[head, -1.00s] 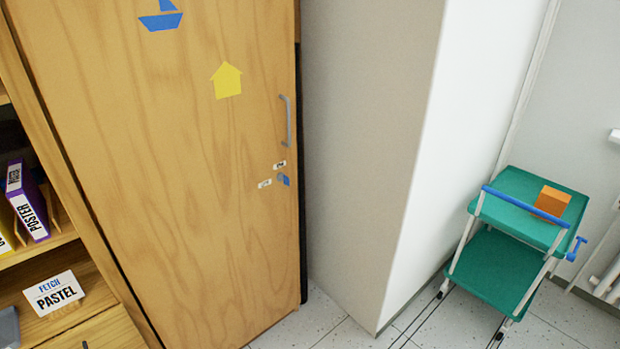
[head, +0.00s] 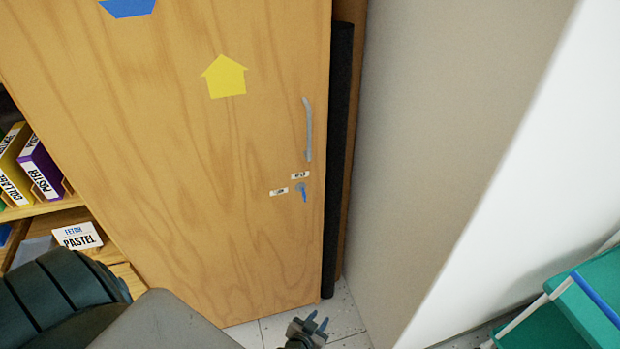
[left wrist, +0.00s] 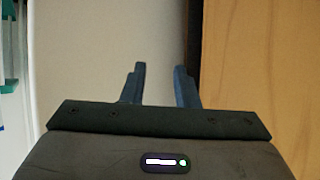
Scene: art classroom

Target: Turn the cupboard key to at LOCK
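The wooden cupboard door (head: 220,240) fills the middle of the head view. A small blue key (head: 302,192) sits at the lock near the door's right edge, its grip hanging down and slightly tilted. Two small white labels are by it, one above (head: 300,175) and one to the left (head: 279,192); their print is too small to read. My left gripper (head: 318,324) is low in front of the cupboard, below the key and apart from it. In the left wrist view the two fingers (left wrist: 160,85) are spread with nothing between them. My right gripper is not in view.
A grey handle (head: 308,130) stands on the door above the lock. A pale wall block (head: 440,130) rises to the right of the cupboard. Shelves with binders (head: 40,168) are at the left, and a green trolley (head: 590,305) is at the lower right.

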